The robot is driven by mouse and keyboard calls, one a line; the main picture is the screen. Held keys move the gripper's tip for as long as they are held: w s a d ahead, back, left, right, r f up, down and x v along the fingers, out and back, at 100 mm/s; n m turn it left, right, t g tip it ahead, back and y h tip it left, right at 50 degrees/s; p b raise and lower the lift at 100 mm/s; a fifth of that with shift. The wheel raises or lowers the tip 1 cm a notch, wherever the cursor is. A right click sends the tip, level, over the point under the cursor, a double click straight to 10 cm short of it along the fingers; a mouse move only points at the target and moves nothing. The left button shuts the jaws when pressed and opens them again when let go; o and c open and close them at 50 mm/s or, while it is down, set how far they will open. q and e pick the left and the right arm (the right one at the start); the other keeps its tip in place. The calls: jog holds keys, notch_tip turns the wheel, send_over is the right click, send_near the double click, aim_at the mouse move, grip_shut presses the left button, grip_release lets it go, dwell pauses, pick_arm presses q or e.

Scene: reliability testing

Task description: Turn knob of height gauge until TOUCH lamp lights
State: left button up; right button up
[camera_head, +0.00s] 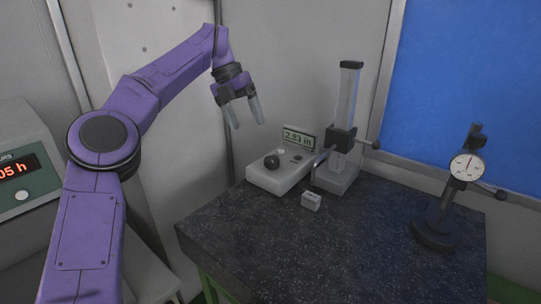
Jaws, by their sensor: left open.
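The height gauge (346,100) stands upright at the back of the dark speckled table, with a tall grey column, a dark slider and a grey base. Beside it on the left is a pale control box (278,180) with a black round knob (271,161) on top. A small display (298,138) behind the box appears to read 2.83 in. I cannot make out a lit TOUCH lamp. My left gripper (249,125) is open and empty, pointing down, above and left of the knob and apart from it. My right gripper is out of view.
A small pale block (311,201) lies in front of the gauge. A dial indicator on a dark stand (466,166) is at the table's right. The front of the table (320,260) is clear. A device with red digits (20,170) stands at far left.

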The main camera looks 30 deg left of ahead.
aim_at(272, 159)
pick_arm(q)
jog(key=w+d+f+m, duration=0.1)
jog(key=f+m, duration=0.2)
jog(key=m, duration=0.2)
jog(key=w+d+f+m, duration=0.1)
jog(key=d+f+m, duration=0.1)
jog(key=f+m, duration=0.2)
jog(key=w+d+f+m, duration=0.1)
jog(key=d+f+m, duration=0.1)
jog(key=f+m, duration=0.2)
jog(key=shift+w+d+f+m+t, duration=0.2)
jog(key=shift+w+m+t, duration=0.15)
jog(key=shift+m, duration=0.55)
jog(key=c, duration=1.1)
